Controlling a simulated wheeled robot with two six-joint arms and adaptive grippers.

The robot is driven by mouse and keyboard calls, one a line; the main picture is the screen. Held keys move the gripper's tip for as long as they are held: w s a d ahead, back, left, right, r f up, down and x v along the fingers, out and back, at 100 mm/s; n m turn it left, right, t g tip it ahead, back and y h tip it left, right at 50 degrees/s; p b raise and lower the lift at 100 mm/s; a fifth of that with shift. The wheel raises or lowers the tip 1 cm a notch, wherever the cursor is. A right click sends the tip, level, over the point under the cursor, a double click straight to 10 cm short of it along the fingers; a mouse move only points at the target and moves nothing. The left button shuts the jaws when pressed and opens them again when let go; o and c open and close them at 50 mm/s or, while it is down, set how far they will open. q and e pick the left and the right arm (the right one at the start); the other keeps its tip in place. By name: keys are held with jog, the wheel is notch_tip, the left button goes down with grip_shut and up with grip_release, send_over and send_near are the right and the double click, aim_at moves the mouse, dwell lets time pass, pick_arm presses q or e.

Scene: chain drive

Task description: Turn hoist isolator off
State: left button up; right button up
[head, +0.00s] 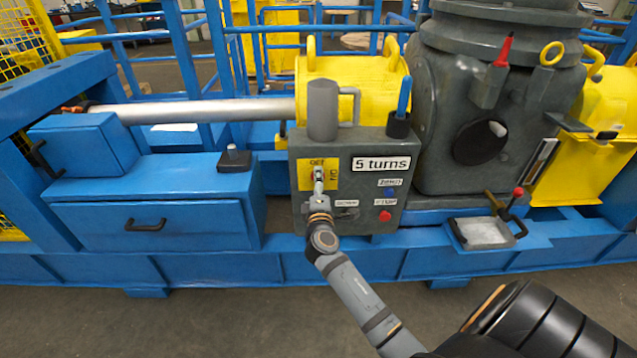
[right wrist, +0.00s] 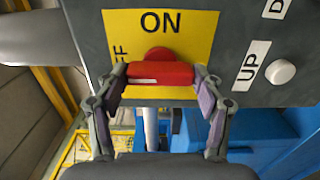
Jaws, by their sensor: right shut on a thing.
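The hoist isolator is a red handle (right wrist: 160,72) on a round red base, mounted on a yellow plate (head: 303,180) marked OFF and ON, on the left of the grey control box (head: 362,160). My right gripper (head: 318,182) reaches up to the plate and hides most of the handle in the head view. In the right wrist view my right gripper (right wrist: 158,84) is shut on the red handle, one finger at each end. ON reads upright above the handle there, with part of OFF sideways at left. I cannot tell which mark the handle points to. My left gripper is not in view.
The box also has a "5 turns" display (head: 381,163), a blue button (head: 390,192), a red button (head: 385,215) and a white knob (right wrist: 281,72) by the UP label. A grey mug-shaped part (head: 322,110) stands on top. Blue drawer cabinets (head: 150,205) are to the left.

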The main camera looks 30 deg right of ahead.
dwell(0.5)
jog(key=o, duration=1.2)
jog(key=shift+a, duration=0.15)
jog(key=shift+c, duration=0.2)
jog(key=v, duration=0.7)
jog(key=shift+s, duration=0.25)
jog(key=shift+f, duration=0.1)
